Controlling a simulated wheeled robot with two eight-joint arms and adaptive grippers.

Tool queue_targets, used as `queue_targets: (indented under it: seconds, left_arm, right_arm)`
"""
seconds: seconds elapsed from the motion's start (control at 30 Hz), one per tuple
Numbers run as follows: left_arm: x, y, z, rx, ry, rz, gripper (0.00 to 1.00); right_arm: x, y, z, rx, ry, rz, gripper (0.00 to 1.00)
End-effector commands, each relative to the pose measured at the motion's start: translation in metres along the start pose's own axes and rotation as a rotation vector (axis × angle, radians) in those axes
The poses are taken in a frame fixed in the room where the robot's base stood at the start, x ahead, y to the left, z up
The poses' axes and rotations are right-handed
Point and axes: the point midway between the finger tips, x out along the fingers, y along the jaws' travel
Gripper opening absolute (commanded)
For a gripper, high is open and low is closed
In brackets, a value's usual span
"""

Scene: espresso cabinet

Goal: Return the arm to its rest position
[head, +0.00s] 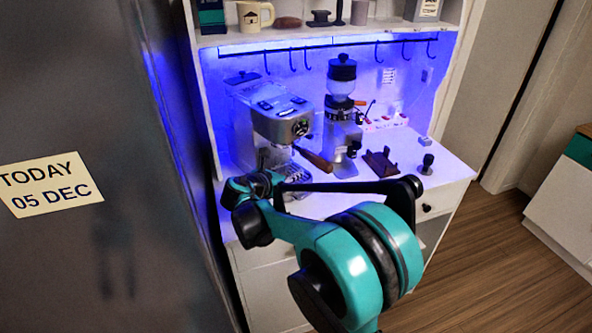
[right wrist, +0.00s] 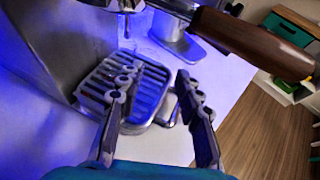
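My right arm reaches in from the bottom of the head view, its teal joints in front of the cabinet counter. My right gripper (head: 262,183) is near the front of the espresso machine (head: 277,112); its fingertips are hard to make out there. In the right wrist view the gripper (right wrist: 155,85) is open, with nothing between its two dark fingers. The drip tray (right wrist: 150,99) with its slotted grille lies beyond the fingers. The portafilter's wooden handle (right wrist: 255,43) sticks out above and to the right of them. My left gripper is not in view.
A grinder (head: 341,100) stands right of the espresso machine. A dark brown stand (head: 380,163) and a black tamper (head: 427,164) are further right on the counter. Hooks hang under the shelf, which holds a mug (head: 254,16). A grey panel with a date note (head: 48,185) closes off the left.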

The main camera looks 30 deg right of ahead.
Motion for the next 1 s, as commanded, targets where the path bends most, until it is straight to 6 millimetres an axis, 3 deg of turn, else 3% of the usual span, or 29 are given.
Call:
queue_targets:
  seconds: [0.2,0.4,0.53,0.77,1.0]
  left_arm:
    - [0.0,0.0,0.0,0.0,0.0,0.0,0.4]
    - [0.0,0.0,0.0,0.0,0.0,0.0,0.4]
    - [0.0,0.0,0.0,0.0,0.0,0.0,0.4]
    - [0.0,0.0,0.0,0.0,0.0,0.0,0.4]
    - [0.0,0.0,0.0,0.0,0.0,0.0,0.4]
  right_arm:
    - [-0.025,0.0,0.0,0.0,0.001,0.001,0.35]
    - [-0.029,-0.001,0.0,0.009,0.005,0.001,0.35]
    - [-0.039,-0.013,-0.006,0.138,0.064,0.019,0.35]
    - [-0.098,-0.062,-0.05,0.777,0.375,0.015,0.35]
    - [-0.178,-0.108,-0.115,1.528,0.753,-0.196,0.35]
